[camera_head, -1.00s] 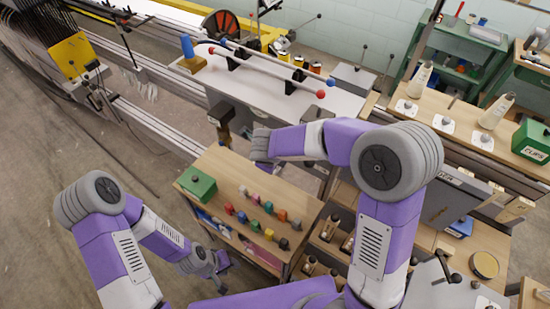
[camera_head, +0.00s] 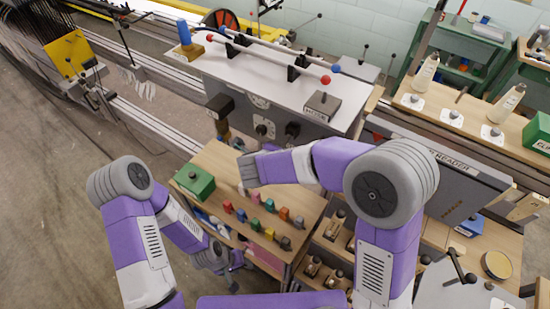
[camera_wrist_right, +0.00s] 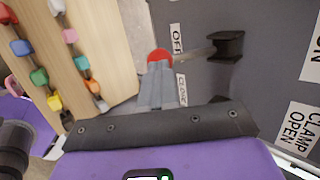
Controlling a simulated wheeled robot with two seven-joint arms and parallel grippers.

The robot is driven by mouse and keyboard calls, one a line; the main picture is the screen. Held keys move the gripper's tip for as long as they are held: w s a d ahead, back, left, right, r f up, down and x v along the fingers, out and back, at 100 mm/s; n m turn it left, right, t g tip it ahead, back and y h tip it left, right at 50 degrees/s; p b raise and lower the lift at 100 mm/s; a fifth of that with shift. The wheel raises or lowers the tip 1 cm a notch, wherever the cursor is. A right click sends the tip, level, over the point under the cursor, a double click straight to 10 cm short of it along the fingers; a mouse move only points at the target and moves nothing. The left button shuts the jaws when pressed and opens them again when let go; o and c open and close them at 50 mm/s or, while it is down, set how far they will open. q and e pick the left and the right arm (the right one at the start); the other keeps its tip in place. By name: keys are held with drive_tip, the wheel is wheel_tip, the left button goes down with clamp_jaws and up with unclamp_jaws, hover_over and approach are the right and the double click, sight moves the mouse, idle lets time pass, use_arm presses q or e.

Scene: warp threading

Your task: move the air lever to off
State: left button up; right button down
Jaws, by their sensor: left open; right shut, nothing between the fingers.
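In the right wrist view a lever has a red ball knob (camera_wrist_right: 159,55); its metal rod (camera_wrist_right: 197,51) runs right to a black pivot (camera_wrist_right: 228,45) on a dark grey panel (camera_wrist_right: 255,85). An OFF label (camera_wrist_right: 177,38) lies just above and right of the knob. My right gripper (camera_wrist_right: 157,68) is shut and empty, its tips right at the knob; I cannot tell whether they touch. In the head view its arm reaches to the machine's front (camera_head: 235,95) over the bench. My left gripper (camera_head: 235,280) is open, low by the bench's left side.
Below the machine, a wooden bench (camera_head: 225,160) carries a green box (camera_head: 195,181) and rows of coloured pieces. A MODE box (camera_head: 321,106) stands on the machine top. Open floor (camera_head: 60,220) lies left.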

drive_tip(key=p+v, duration=0.4)
drive_tip(key=v, duration=1)
drive_tip(key=shift+p, duration=0.3)
